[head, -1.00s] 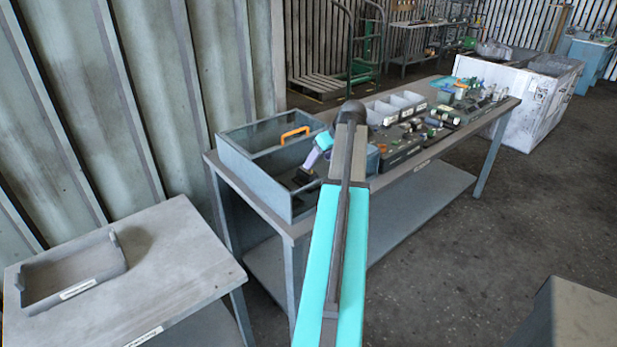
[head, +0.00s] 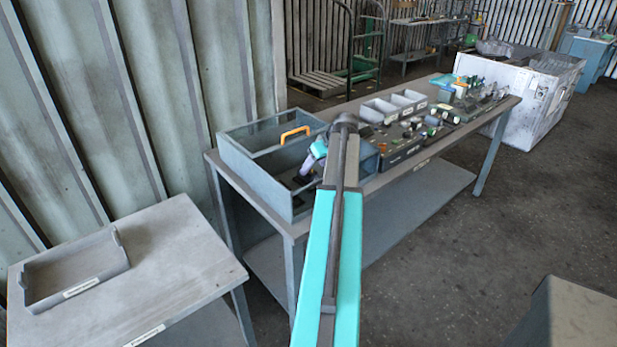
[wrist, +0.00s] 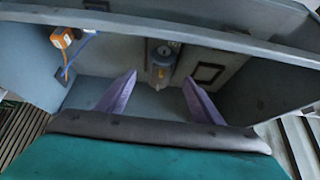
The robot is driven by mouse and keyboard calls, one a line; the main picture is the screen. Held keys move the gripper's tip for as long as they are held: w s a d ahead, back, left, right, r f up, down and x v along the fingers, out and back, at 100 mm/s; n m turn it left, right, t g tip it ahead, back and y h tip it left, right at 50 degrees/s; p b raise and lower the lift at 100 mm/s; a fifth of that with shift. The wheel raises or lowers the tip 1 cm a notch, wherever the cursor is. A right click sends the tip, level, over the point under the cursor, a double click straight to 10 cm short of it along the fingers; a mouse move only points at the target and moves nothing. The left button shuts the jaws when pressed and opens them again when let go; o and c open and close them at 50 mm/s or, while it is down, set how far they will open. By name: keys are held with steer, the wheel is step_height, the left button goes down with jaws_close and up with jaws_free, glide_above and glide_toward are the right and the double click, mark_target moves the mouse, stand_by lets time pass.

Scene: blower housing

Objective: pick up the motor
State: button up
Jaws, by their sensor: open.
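The motor (wrist: 161,66), a small grey cylindrical unit with a yellow mark, sits inside the blue-grey blower housing (wrist: 245,85) in the wrist view. In the head view the housing (head: 253,178) is an open-topped box at the near end of the long table, and I cannot make out the motor there. My gripper (wrist: 160,78) has two purple fingers spread apart, one to each side of the motor in the picture. Nothing is held. In the head view my gripper (head: 304,172) reaches down into the housing; its contact with anything cannot be told.
An orange part (wrist: 62,38) with blue wire is on the housing's left in the wrist view. A dark square frame (wrist: 207,74) lies right of the motor. Part bins (head: 395,105) and loose parts fill the table beyond. An empty tray (head: 75,275) is on the low table.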

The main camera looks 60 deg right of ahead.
mark_target(310, 171)
steer(key=shift+p+x, duration=1.05)
steer(key=shift+x, duration=1.4)
steer(key=c, duration=1.3)
steer(key=shift+o, duration=0.2)
steer(key=shift+r, duration=0.25)
step_height(310, 171, up, 10)
steer(key=b, duration=0.3)
steer(key=shift+f, duration=0.2)
